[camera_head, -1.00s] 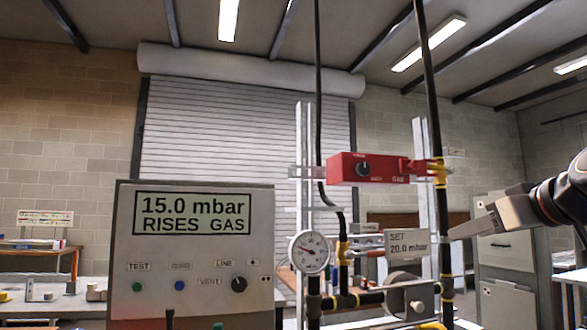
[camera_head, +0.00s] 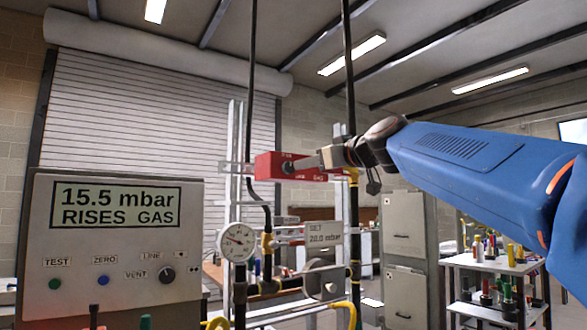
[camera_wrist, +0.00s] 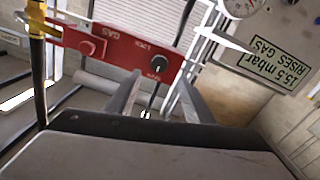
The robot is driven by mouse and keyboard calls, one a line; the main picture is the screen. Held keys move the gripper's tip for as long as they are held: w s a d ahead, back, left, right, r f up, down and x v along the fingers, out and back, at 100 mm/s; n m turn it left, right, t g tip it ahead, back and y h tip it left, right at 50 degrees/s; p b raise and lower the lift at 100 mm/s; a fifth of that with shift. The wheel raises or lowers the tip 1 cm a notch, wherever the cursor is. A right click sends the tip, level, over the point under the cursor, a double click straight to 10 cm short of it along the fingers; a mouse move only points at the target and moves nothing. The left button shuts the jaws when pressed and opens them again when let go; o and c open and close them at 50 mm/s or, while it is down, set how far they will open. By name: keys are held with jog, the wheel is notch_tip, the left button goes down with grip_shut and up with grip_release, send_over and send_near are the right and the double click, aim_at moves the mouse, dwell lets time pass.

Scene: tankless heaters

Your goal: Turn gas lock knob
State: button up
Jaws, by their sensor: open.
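The red gas lock box (camera_head: 267,164) is mounted across the pipework in the head view, partly covered by my gripper. In the wrist view the red box (camera_wrist: 118,45) carries lettering reading GAS and LOCK. Its black round knob (camera_wrist: 158,63) shows between the ends of my fingers. In the wrist view my gripper (camera_wrist: 159,80) is open, with one finger each side of the knob. Whether the fingers touch it, I cannot tell.
A grey panel (camera_head: 115,280) reads 15.5 mbar, RISES GAS. A dial gauge (camera_head: 237,242) and a SET 20.0 mbar plate (camera_head: 325,236) sit below the box. A black vertical pipe (camera_head: 353,220) with yellow fittings stands close to my gripper. Cabinets stand behind.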

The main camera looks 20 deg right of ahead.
aim_at(291, 168)
jog(key=x, duration=0.9)
jog(key=shift+w+f, duration=0.1)
jog(key=shift+w, duration=0.05)
jog(key=shift+c, duration=0.6)
jog(key=c, duration=0.9)
